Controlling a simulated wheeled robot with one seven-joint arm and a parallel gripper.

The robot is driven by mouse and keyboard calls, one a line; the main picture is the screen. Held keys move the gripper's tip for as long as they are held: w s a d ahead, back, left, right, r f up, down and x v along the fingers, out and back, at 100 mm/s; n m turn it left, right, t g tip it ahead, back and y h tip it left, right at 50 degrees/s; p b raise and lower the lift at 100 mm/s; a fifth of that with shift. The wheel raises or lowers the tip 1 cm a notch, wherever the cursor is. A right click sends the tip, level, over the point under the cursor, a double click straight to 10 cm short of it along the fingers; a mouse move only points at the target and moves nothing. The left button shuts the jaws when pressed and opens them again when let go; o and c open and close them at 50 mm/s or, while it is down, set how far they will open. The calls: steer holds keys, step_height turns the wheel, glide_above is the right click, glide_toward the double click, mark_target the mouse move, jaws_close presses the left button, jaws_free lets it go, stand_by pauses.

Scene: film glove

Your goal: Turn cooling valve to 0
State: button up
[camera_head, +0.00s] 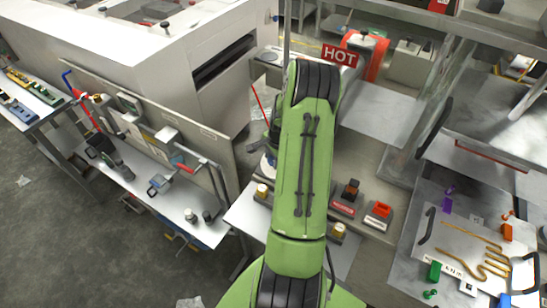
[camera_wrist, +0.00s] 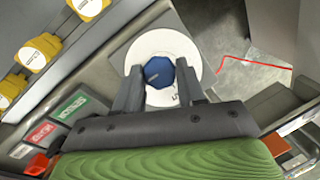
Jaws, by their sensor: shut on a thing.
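The cooling valve is a dark blue, many-sided knob (camera_wrist: 159,72) on a round white dial plate (camera_wrist: 191,51), seen close up in the wrist view. My gripper (camera_wrist: 159,84) has one dark finger on each side of the knob and is shut on it. A small dark mark shows on the dial near the right finger, but I cannot read it. The fingers and palm hide the lower part of the dial. In the head view my green arm covers most of the valve, so the knob's setting cannot be told.
Yellow knobs (camera_wrist: 38,52) stand left of the dial, with a green label (camera_wrist: 72,105) and a red label (camera_wrist: 42,133) below them. A red line (camera_wrist: 240,58) crosses the grey surface at right. A HOT sign (camera_head: 340,55) stands behind my arm; cluttered benches flank it.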

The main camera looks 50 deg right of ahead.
stand_by(0.3)
steer(key=n+g, duration=0.1)
steer(key=n+b, duration=0.1)
steer(key=n, duration=0.1)
steer(key=shift+w+n+g, duration=0.25)
steer(key=shift+n+g, duration=0.05)
steer(key=shift+g, duration=0.1)
steer(key=n+g, duration=0.2)
steer(key=n, duration=0.2)
steer(key=shift+w+b, duration=0.2)
steer(key=shift+b, duration=0.15)
steer(key=n+g, duration=0.1)
steer(key=n, duration=0.1)
steer(key=n+g+h, duration=0.1)
steer(key=n, duration=0.1)
steer(key=shift+w+a+n, duration=0.15)
steer(key=shift+n, duration=0.25)
steer(key=shift+a+n+g+h, duration=0.1)
steer(key=shift+n+g+h, duration=0.6)
steer(key=shift+n, duration=1)
steer(key=shift+h, duration=0.3)
steer(key=o, duration=1.1)
steer(key=shift+c, duration=0.2)
